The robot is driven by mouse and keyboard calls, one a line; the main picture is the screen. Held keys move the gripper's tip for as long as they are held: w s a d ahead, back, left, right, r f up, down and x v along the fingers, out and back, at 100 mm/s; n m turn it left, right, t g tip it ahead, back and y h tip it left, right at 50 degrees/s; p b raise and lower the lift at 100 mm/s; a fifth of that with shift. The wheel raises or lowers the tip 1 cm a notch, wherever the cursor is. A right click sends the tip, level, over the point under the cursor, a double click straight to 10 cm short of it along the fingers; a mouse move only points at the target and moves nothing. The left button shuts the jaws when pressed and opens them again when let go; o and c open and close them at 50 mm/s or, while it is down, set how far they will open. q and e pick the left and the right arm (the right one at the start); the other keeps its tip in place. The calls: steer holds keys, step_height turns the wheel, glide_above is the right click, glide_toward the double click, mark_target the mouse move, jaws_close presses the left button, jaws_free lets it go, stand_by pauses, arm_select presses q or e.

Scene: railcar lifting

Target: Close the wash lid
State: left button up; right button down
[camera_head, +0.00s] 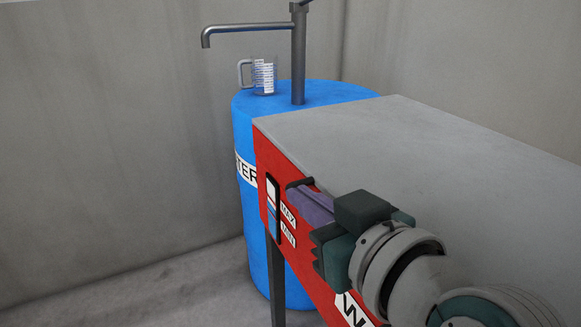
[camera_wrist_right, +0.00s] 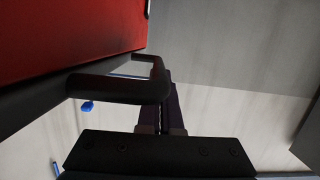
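The wash tank is a red box (camera_head: 275,158) with a flat grey lid (camera_head: 400,135) on top. In the head view the lid lies along the box's top edge, and I see no gap there. A black handle (camera_head: 300,183) sits at the front upper edge. It shows as a dark loop in the right wrist view (camera_wrist_right: 120,88). My right gripper (camera_head: 305,203) is at the handle, its purple fingers close together, seen also in the right wrist view (camera_wrist_right: 163,105). The handle overlaps the fingertips; I cannot tell whether they touch. My left gripper is not in view.
A blue water barrel (camera_head: 243,215) stands behind the box, carrying a grey tap (camera_head: 298,60) and a clear jug (camera_head: 263,77). A gauge with MAX and MIN labels (camera_head: 288,222) is on the red front. Bare floor (camera_head: 140,285) is free at left.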

steer(key=shift+s+d+f, duration=0.1)
steer(key=shift+s+f, duration=0.1)
steer(key=shift+f, duration=0.45)
steer(key=r+p, duration=0.2)
steer(key=r, duration=0.1)
steer(key=r+p, duration=0.3)
steer(key=shift+w, duration=0.2)
steer(key=s+d+r+m+g+h+p, duration=0.1)
steer(key=s+d+r+g+h+p, duration=0.35)
steer(key=s, duration=0.75)
steer(key=s+d+r+m+g+h+p, duration=0.1)
steer(key=s+d+m+g+p, duration=0.1)
steer(key=s+d+g+p, duration=0.85)
steer(key=s+r+t+p, duration=0.1)
steer(key=r+t+p, duration=0.1)
steer(key=r+p, duration=1.5)
steer(key=s+a+r+t+p, duration=0.1)
steer(key=s+r+t+p, duration=0.1)
steer(key=r+p, duration=1.5)
step_height(320, 180, up, 3)
steer(key=shift+a+r, duration=0.2)
